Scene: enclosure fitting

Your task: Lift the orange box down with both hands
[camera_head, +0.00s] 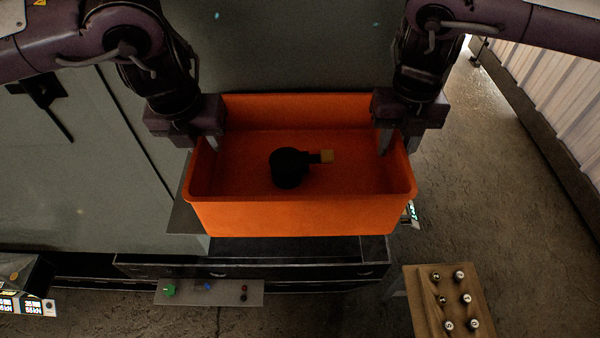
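The orange box (310,218) is an open bin in the middle of the head view, its long side facing the bottom of the picture. A round black object with a short stem and a yellowish block end (288,168) lies inside it. My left gripper (206,144) is at the box's left side wall, with one finger inside the rim. My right gripper (398,142) is at the right side wall in the same way. Both appear shut on the rim, though the outer fingers are partly hidden. I cannot tell whether the box's underside touches anything.
A dark drawer unit (300,270) is below the box, with a grey strip of small parts (236,292) in front. A brown board with several round knobs (420,300) stands at lower right. A grey cabinet (80,170) fills the left. Floor is open at right.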

